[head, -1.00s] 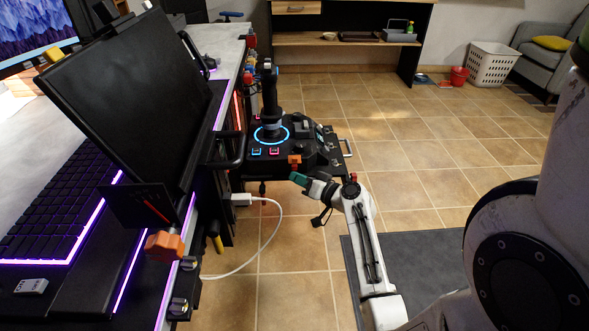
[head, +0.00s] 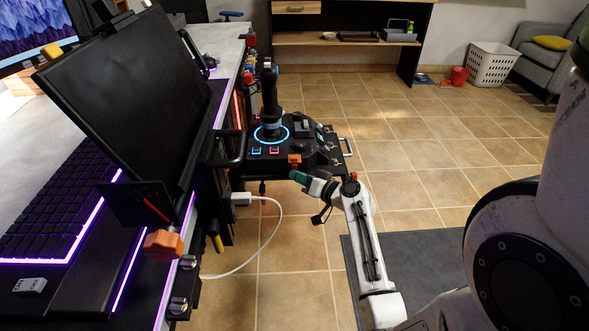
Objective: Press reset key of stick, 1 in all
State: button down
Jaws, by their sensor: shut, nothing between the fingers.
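The black flight stick (head: 269,92) stands upright on its dark base (head: 312,150), with a glowing blue ring around its foot. Small square keys sit on the front of the base: a blue-lit key (head: 256,151) and a pink-lit key (head: 274,150). An orange key (head: 294,159) sits at the front edge. I cannot read any label to tell which is the reset key. My gripper (head: 298,176), with teal fingertips, is shut and empty. It is just below and in front of the orange key in the picture; I cannot tell whether it touches the base.
A black laptop-like screen (head: 125,95) and desk edge with an orange knob (head: 163,244) stand at the left. A black handle (head: 225,150) juts out beside the stick base. A white cable (head: 275,235) loops below. Tiled floor (head: 420,150) is open to the right.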

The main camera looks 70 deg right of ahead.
jog(key=shift+w+d+b, duration=0.25)
jog(key=shift+d+b, duration=0.05)
jog(key=shift+d, duration=0.3)
dwell(0.7)
dwell(0.4)
jog(key=shift+s+a, duration=0.4)
jog(key=shift+a, duration=0.4)
jog(key=shift+a, duration=0.1)
jog(key=shift+s+a+p, duration=0.2)
jog(key=shift+s+a, duration=0.1)
jog(key=shift+a, duration=0.45)
jog(key=shift+s+a+p, duration=0.25)
jog(key=shift+s+a, duration=0.05)
jog(key=shift+a, duration=0.45)
jog(key=shift+s+a+p, duration=0.2)
jog(key=shift+s+a, duration=0.1)
jog(key=shift+a, duration=0.45)
